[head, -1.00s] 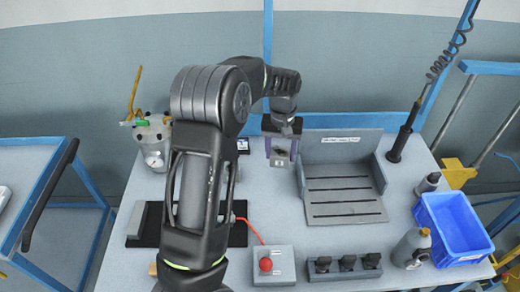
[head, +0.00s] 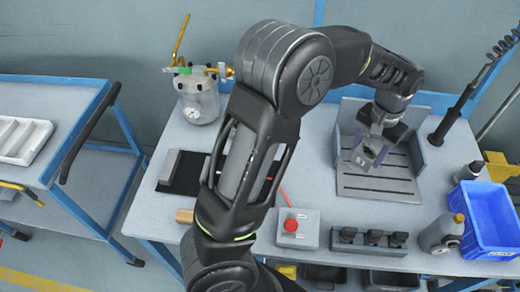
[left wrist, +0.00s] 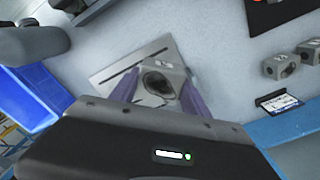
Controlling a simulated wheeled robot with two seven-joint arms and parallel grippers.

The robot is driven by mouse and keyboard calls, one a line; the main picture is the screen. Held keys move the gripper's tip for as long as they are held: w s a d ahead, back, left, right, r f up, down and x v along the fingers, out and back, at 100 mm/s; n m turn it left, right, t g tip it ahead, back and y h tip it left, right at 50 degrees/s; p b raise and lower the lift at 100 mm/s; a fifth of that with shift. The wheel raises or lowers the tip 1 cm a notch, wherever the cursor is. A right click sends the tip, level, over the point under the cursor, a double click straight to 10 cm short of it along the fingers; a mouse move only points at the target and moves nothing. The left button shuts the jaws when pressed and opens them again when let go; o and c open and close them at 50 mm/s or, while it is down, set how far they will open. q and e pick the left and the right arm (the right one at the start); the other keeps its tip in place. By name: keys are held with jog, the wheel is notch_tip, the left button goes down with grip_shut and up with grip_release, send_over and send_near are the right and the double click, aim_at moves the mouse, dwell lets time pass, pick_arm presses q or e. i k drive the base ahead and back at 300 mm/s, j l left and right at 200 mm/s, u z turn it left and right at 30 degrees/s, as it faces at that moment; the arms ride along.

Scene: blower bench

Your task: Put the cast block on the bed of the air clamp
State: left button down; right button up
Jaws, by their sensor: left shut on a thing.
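My left gripper (head: 372,140) is shut on the grey cast block (head: 362,160), which has a dark round hole that shows in the left wrist view (left wrist: 158,83). Its purple fingers grip the block on two sides. The block is over the slotted grey plate (head: 380,188) of the walled tray; it looks held above it, though the gap is hard to judge. What looks like the air clamp, a black bed with a grey upright jaw (head: 168,166), lies left of my arm, which hides part of it. My right gripper is not in view.
A red-button box (head: 296,228) with a red line and a dark knob block (head: 368,240) stand at the front. A bottle (head: 440,236) and blue bin (head: 485,225) are right, a metal pot (head: 198,98) back left. Two more grey blocks (left wrist: 280,66) show in the wrist view.

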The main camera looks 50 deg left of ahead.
aim_at(191, 171)
jog(key=k+l+z, duration=0.1)
jog(key=k, duration=0.25)
jog(key=k+l+z, duration=0.15)
jog(key=k, duration=0.2)
jog(key=k+j+z, duration=0.3)
jog(key=k+j, duration=0.45)
jog(key=j+z, duration=0.1)
jog(key=j, duration=0.5)
jog(key=k+j+z, duration=0.1)
jog(key=j, duration=0.5)
